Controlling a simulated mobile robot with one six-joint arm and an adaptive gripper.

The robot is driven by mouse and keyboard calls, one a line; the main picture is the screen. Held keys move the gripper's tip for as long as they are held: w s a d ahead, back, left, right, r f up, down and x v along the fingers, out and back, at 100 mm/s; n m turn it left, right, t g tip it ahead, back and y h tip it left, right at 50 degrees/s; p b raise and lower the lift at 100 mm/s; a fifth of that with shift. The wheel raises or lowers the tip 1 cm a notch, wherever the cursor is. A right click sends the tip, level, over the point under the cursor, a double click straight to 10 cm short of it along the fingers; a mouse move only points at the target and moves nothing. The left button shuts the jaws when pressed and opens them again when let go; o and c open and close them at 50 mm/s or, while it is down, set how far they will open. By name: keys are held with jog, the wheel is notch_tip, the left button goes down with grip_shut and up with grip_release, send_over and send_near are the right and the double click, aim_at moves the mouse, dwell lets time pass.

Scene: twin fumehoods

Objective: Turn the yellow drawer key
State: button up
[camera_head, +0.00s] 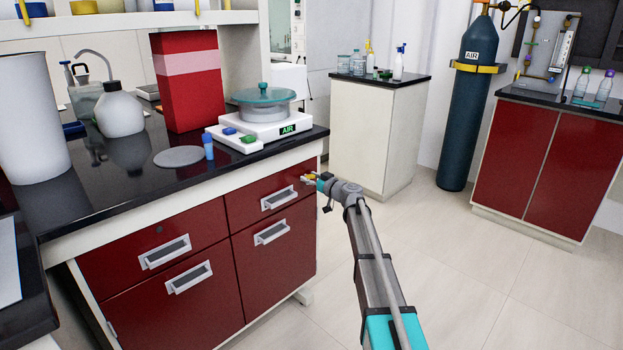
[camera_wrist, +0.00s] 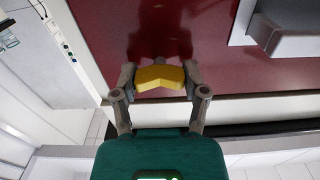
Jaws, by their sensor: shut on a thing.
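The yellow drawer key (camera_wrist: 160,77) sits between the two fingers of my gripper (camera_wrist: 160,84) in the wrist view, close against a red drawer front (camera_wrist: 215,40). The fingers are shut on the key from both sides. The key's shaft and the lock are mostly hidden behind its yellow head. In the head view, my gripper (camera_head: 310,178) is at the right end of the upper right drawer (camera_head: 240,208), and a little of the yellow key shows there.
Metal handles (camera_head: 279,198) stick out from the drawers; one (camera_wrist: 285,38) is right of the key in the wrist view. The black countertop (camera_head: 120,195) overhangs the drawers and holds a balance (camera_head: 265,128) near its edge. Open floor (camera_head: 450,260) lies to the right.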

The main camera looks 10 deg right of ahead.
jog(key=shift+w+d+m, duration=0.1)
jog(key=shift+m, duration=0.4)
jog(key=m, duration=0.3)
jog(key=shift+m, duration=0.3)
jog(key=m, duration=0.4)
jog(key=shift+w+m, duration=0.1)
jog(key=shift+m, duration=0.2)
jog(key=m, duration=0.8)
jog(key=shift+m, duration=0.3)
jog(key=o, duration=1.2)
jog(key=shift+c, duration=0.2)
